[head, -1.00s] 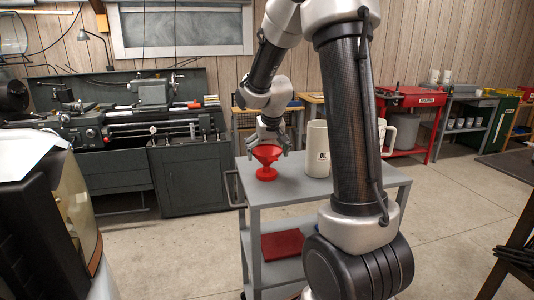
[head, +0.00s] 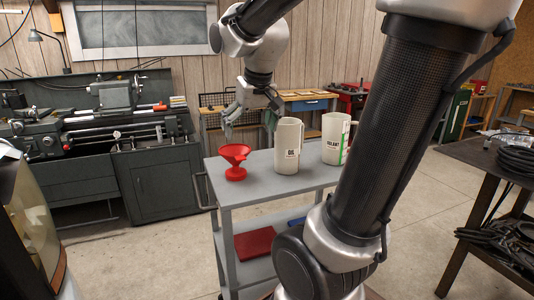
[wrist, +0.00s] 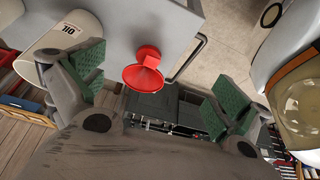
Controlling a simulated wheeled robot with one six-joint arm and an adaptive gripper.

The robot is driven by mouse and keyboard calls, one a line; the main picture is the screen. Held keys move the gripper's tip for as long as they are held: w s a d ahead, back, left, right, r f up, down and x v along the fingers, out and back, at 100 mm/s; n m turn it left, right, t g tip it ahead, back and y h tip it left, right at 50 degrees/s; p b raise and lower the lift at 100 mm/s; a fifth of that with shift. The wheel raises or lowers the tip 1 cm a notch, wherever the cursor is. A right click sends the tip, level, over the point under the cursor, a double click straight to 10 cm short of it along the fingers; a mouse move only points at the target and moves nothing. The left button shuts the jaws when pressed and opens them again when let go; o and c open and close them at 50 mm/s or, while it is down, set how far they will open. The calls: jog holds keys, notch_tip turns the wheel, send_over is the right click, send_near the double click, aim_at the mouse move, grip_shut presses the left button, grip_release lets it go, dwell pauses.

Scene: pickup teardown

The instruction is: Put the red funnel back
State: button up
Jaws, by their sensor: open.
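The red funnel (head: 235,160) stands upright, wide mouth up, on the left end of the grey cart's top (head: 262,178). The funnel also shows in the wrist view (wrist: 146,68), ahead of and between the fingers. My gripper (head: 250,122) is above and behind the funnel, apart from it. In the wrist view its two green-padded fingers (wrist: 158,98) are spread wide with nothing between them.
A white jug marked OIL (head: 287,148) stands on the cart right of the funnel, with a second labelled white jug (head: 335,138) further right. A red flat item (head: 254,242) lies on the lower shelf. A lathe (head: 95,130) stands behind left.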

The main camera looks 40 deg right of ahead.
jog(key=s+a+f+n, duration=0.1)
jog(key=s, duration=0.6)
jog(key=s+a+f+n, duration=0.1)
jog(key=s+a+f, duration=0.1)
jog(key=s, duration=0.6)
jog(key=shift+y, duration=0.4)
jog(key=shift+w, duration=0.1)
